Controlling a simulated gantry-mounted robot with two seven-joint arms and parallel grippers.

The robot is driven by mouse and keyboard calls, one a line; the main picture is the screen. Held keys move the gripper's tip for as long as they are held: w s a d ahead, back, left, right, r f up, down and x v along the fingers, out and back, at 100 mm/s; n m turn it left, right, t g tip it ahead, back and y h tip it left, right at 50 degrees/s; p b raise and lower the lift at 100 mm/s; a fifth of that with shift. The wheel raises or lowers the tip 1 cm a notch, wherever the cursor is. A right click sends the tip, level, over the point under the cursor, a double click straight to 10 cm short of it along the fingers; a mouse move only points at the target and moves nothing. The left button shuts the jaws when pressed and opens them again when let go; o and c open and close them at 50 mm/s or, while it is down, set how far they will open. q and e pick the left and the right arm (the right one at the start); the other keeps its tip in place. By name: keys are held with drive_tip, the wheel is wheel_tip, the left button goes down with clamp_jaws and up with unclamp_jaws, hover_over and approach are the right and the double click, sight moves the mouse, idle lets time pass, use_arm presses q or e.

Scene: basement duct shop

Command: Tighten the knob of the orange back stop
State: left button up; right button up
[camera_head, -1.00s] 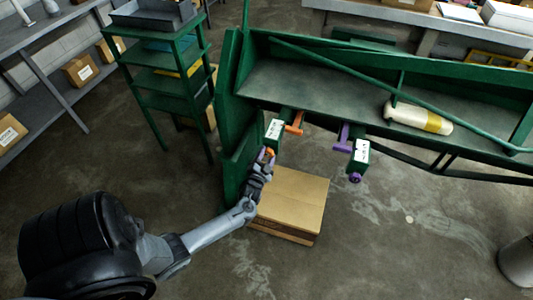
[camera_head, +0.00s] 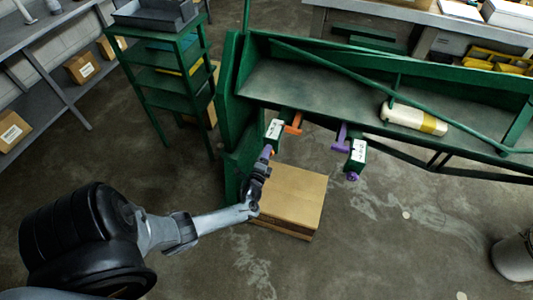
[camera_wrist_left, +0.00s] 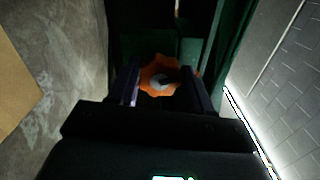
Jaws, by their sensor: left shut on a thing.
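The orange back stop (camera_head: 294,126) sticks out from the front of the green machine, with a white-labelled block (camera_head: 273,130) beside it. Its orange lobed knob (camera_wrist_left: 160,76) shows in the left wrist view between my two fingers. My left gripper (camera_head: 264,157) is below the block and is shut on the knob. In the left wrist view the fingers (camera_wrist_left: 160,86) lie on both sides of the knob. In the head view the gripper mostly hides the knob. My right gripper is not in view.
A purple back stop (camera_head: 342,134) with a purple knob (camera_head: 352,176) is to the right. A cardboard box (camera_head: 292,196) stands on the floor beside my gripper. A green shelf rack (camera_head: 165,80) is at the left. The floor at the right is mostly clear.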

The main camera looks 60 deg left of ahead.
use_arm(q)
drive_tip(key=m+p, duration=0.1)
drive_tip(key=m, duration=0.3)
drive_tip(key=shift+r+m, duration=0.1)
drive_tip(key=shift+m, duration=0.2)
idle(0.5)
drive_tip(key=o, duration=1)
drive_tip(key=shift+o, duration=0.2)
drive_tip(key=p+v, duration=0.2)
drive_tip(key=v, duration=0.9)
